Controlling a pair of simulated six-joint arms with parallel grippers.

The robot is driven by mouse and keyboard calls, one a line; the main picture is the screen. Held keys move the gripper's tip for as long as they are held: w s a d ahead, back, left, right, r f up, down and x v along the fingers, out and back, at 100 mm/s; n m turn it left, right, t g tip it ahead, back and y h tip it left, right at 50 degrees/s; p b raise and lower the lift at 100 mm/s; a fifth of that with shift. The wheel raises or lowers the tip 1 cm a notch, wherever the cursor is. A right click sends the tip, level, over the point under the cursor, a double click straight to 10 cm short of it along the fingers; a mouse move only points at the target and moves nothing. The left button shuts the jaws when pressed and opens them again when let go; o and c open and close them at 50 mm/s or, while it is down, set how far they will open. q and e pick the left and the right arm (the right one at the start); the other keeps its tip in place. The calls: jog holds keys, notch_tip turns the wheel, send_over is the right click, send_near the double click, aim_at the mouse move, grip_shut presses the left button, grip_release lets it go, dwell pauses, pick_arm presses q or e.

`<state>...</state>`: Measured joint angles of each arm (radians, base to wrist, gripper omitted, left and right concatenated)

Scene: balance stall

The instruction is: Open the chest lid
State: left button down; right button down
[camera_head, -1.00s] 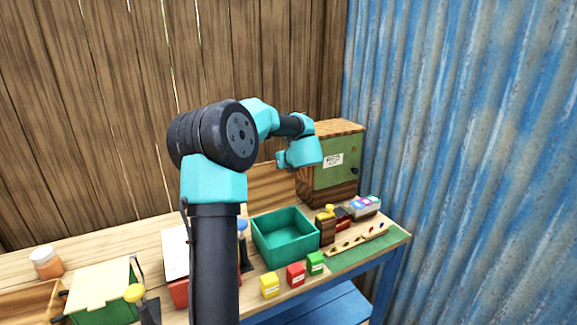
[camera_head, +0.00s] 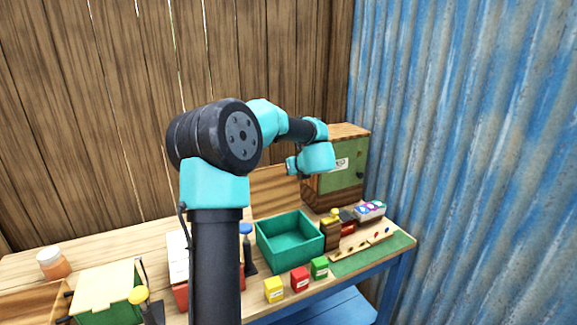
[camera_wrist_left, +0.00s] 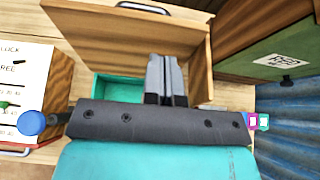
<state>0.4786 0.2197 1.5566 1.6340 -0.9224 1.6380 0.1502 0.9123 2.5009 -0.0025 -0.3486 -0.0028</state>
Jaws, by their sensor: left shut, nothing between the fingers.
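The chest is an open teal box (camera_head: 262,241) on the bench, with its inside in plain view. A wooden panel (camera_head: 272,190) stands upright behind it and looks like its raised lid. In the left wrist view this lid (camera_wrist_left: 115,38) shows its framed inner face, with a dark handle (camera_wrist_left: 145,8) at its far edge. Part of the teal box (camera_wrist_left: 120,92) shows below it. My left gripper (camera_wrist_left: 167,62) is shut and empty, in front of the lid; I cannot tell whether it touches. Its fingertips are hidden in the head view. My right gripper is not in view.
A wooden cabinet with a green door (camera_head: 345,178) stands right of the lid. Yellow, red (camera_head: 299,279) and green blocks sit before the box. A white board (camera_head: 177,258), a green box with pale lid (camera_head: 105,285) and a jar (camera_head: 53,263) are on the left.

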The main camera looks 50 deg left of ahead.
pick_arm(q)
jog(key=s+d+r, duration=0.1)
jog(key=d+r, duration=0.4)
jog(key=r, duration=0.3)
jog(key=shift+d, duration=0.3)
